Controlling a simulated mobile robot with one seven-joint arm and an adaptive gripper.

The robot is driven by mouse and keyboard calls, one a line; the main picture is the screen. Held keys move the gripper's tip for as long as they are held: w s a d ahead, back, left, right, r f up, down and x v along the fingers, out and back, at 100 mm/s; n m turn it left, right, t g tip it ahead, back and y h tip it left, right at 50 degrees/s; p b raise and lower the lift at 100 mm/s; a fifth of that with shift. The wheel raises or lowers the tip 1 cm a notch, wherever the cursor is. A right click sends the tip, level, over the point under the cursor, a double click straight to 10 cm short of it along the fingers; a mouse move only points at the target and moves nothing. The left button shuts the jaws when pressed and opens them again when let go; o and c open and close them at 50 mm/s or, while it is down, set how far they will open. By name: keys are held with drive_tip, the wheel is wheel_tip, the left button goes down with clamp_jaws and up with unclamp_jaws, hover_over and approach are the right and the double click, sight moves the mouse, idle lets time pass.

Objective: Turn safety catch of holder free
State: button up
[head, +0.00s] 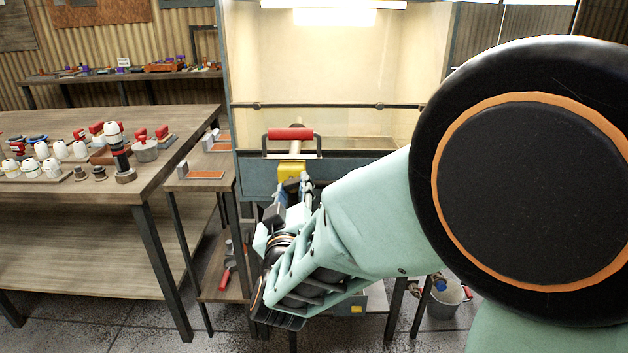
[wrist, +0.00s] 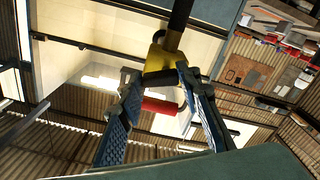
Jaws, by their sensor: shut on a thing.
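A yellow piece (head: 291,169), which looks like the safety catch, sits on the front of the blue-grey cabinet below a red handle (head: 290,134). In the wrist view the yellow piece (wrist: 161,62) lies between my fingertips, with a dark bar running up from it. My gripper (head: 294,186) reaches it from below, with its blue-padded fingers (wrist: 160,75) on either side, closed on it. The red handle (wrist: 159,105) shows between the fingers, beyond them. My arm and fingers hide part of the cabinet front below the yellow piece.
The lit cabinet (head: 340,65) has a dark rail (head: 350,106) across its opening. A workbench (head: 75,185) with several white and red fittings stands left, beside a narrow stand (head: 203,184). A bucket (head: 443,302) is on the floor at right.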

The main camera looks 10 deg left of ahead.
drive_tip(key=n, duration=0.2)
drive_tip(key=n+p, duration=0.1)
drive_tip(key=n, duration=0.1)
drive_tip(key=n+p, duration=0.1)
drive_tip(key=n, duration=0.1)
drive_tip(key=shift+a+r, duration=0.15)
drive_tip(key=shift+r, duration=0.15)
drive_tip(key=n+p, duration=0.3)
drive_tip(key=n, duration=0.1)
drive_tip(key=shift+a+r+n, duration=0.1)
drive_tip(key=shift+n, duration=0.3)
drive_tip(key=shift+n+p, duration=0.6)
drive_tip(key=shift+n, duration=0.6)
drive_tip(key=o, duration=1.2)
drive_tip(key=shift+c, duration=0.2)
drive_tip(key=shift+s, duration=0.15)
